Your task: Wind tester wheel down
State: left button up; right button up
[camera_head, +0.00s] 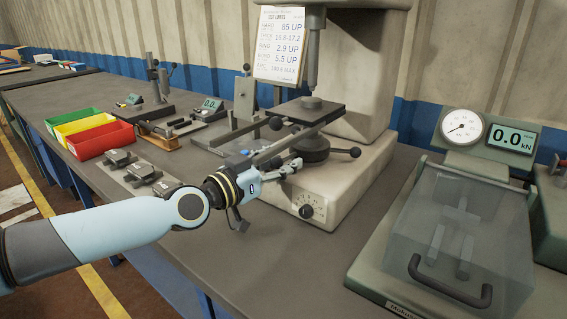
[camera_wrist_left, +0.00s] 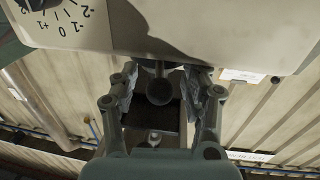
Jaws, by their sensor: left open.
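The tester (camera_head: 345,175) is a cream machine with a spindle above a dark square anvil (camera_head: 308,110). Its dark handwheel (camera_head: 313,148) lies flat under the anvil, with arms ending in ball knobs; one knob (camera_head: 354,152) points right. My left gripper (camera_head: 288,168) is at the front left of the wheel, jaws open. In the left wrist view, a round dark knob (camera_wrist_left: 160,92) shows between the open fingers of my left gripper (camera_wrist_left: 167,86). I cannot tell whether they touch it. My right gripper is not in view.
A limits sheet (camera_head: 281,45) hangs beside the spindle. Green, yellow and red bins (camera_head: 104,139) and small metal parts (camera_head: 140,172) are on the bench to the left. A clear-guarded press (camera_head: 455,230) with a 0.0 kN readout stands right. Bare bench lies in front.

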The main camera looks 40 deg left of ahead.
pick_arm(q)
jog(key=shift+w, duration=0.35)
grip_shut()
dwell(0.4)
